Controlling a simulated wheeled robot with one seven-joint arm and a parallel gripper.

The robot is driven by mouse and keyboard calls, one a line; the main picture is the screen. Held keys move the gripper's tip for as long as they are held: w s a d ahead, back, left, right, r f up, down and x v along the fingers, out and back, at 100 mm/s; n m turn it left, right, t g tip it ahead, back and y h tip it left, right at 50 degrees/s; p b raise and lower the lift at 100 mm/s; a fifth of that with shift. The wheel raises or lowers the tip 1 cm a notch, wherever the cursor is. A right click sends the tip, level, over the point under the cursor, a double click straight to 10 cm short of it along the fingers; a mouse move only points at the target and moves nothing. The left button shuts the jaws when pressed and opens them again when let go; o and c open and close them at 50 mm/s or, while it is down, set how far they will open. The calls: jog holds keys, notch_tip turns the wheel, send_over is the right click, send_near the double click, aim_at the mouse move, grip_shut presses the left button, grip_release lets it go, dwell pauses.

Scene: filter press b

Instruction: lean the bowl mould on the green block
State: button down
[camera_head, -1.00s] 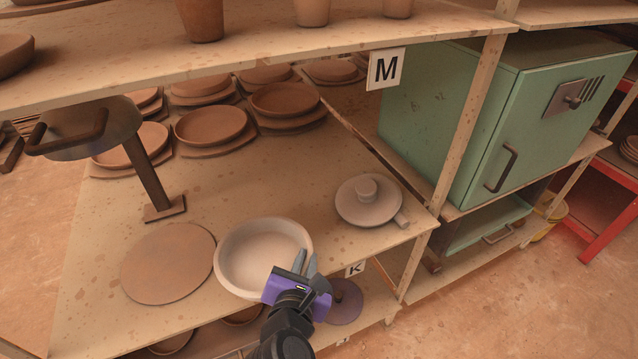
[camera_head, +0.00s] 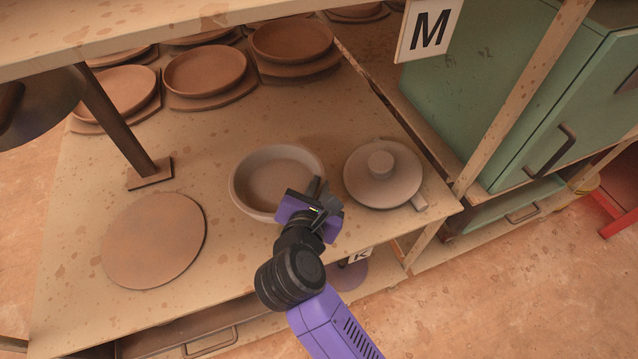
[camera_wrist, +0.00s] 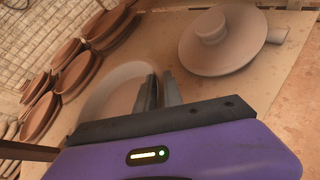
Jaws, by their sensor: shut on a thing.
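The pale bowl mould (camera_head: 265,181) is a shallow round dish above the middle shelf, open side up and nearly level. It also shows in the wrist view (camera_wrist: 108,92). My gripper (camera_head: 316,188) is shut on its near right rim, and its fingers also show in the wrist view (camera_wrist: 158,90). I cannot tell whether the bowl mould touches the shelf or hangs just above it. I see no separate small green block; the large green cabinet (camera_head: 490,90) stands at the right.
A knobbed disc mould (camera_head: 383,174) lies just right of the bowl mould. A flat round board (camera_head: 154,240) lies at the left, by a metal stand (camera_head: 150,173). Several clay dishes (camera_head: 205,73) fill the back. An upper shelf (camera_head: 160,32) overhangs; a post (camera_head: 525,95) stands right.

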jog(key=shift+f+b, duration=2.6)
jog(key=shift+f, duration=0.8)
